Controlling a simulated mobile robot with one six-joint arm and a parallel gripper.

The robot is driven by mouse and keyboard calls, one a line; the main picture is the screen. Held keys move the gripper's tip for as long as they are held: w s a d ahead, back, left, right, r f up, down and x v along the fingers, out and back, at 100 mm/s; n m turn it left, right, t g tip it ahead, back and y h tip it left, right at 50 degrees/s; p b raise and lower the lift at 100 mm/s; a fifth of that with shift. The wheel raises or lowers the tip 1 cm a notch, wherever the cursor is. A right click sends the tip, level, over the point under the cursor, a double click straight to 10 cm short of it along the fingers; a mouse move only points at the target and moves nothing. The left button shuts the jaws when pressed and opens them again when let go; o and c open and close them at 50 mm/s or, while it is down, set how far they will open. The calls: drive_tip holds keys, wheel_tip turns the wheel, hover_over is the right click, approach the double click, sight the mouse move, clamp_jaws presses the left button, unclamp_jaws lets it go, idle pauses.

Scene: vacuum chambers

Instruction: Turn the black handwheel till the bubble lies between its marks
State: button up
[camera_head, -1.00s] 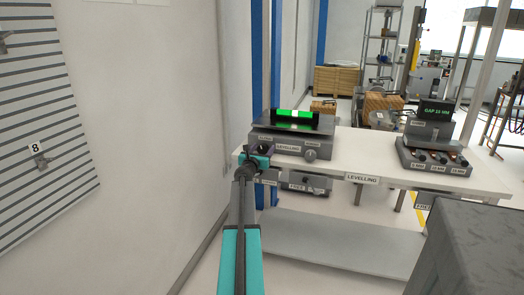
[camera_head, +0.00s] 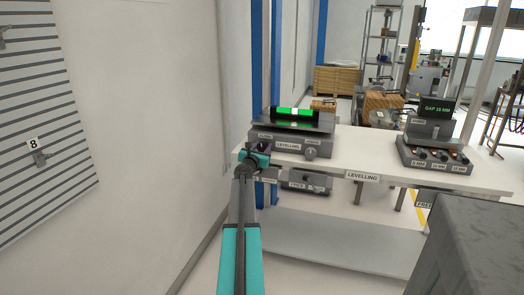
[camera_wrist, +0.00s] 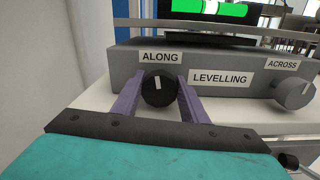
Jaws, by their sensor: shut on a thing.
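The black handwheel (camera_wrist: 159,88), a round knob with a white line, sits under the ALONG label on the front of the grey levelling unit (camera_head: 283,143). My gripper (camera_wrist: 158,94) has its two purple fingers closed against the left and right sides of the knob. In the head view my gripper (camera_head: 256,149) is at the unit's front left corner and hides the knob. The bright green vial (camera_head: 305,115) lies on top of the unit, with a pale bubble (camera_head: 295,112) near its middle. The marks are too small to tell. The wrist view cuts off the vial's top (camera_wrist: 225,9).
A grey ACROSS knob (camera_wrist: 295,93) is at the unit's right. The unit stands on a white bench (camera_head: 370,150) labelled LEVELLING. A gap-display device (camera_head: 433,140) is at the bench's right. A wall is close on the left, and a grey block (camera_head: 470,245) fills the lower right.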

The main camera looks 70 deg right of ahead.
drive_tip(key=shift+s+m+b, duration=0.15)
drive_tip(key=shift+m+b, duration=1)
drive_tip(key=shift+m, duration=0.25)
drive_tip(key=o, duration=1)
drive_tip(key=shift+o, duration=0.2)
drive_tip(key=shift+a, duration=0.2)
drive_tip(key=a, duration=1.3)
drive_tip(key=shift+s+a, duration=0.2)
drive_tip(key=shift+s, duration=0.2)
